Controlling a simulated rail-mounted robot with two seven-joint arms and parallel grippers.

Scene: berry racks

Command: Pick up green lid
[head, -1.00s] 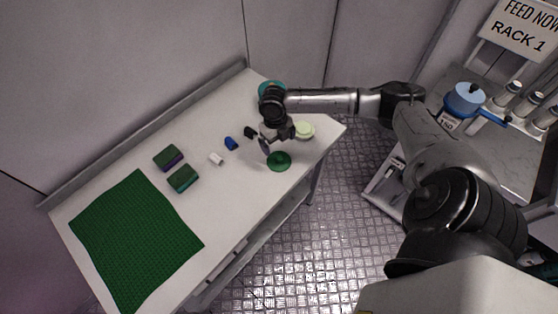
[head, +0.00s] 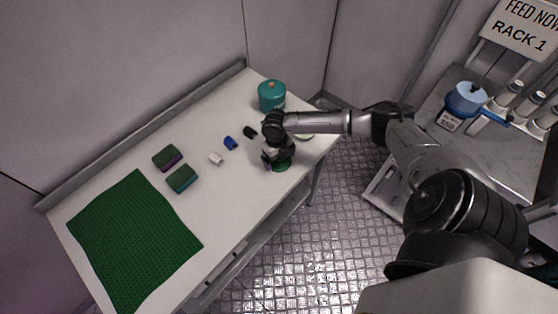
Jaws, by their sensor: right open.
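The green lid (head: 282,166) lies on the white table near its right end. It is a dark green disc, and its upper part is hidden by my right gripper. My right gripper (head: 270,164) is over the lid and points down at it, with its jaws open. I cannot tell whether the fingers touch the lid or stand around its knob. My left gripper is not in view.
A teal pot (head: 271,96) stands behind the gripper. A pale green round thing (head: 304,136) is partly hidden under my arm. Black (head: 250,132), blue (head: 231,143) and white (head: 216,159) small items, two sponges (head: 182,178) and a green mat (head: 135,240) lie leftward.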

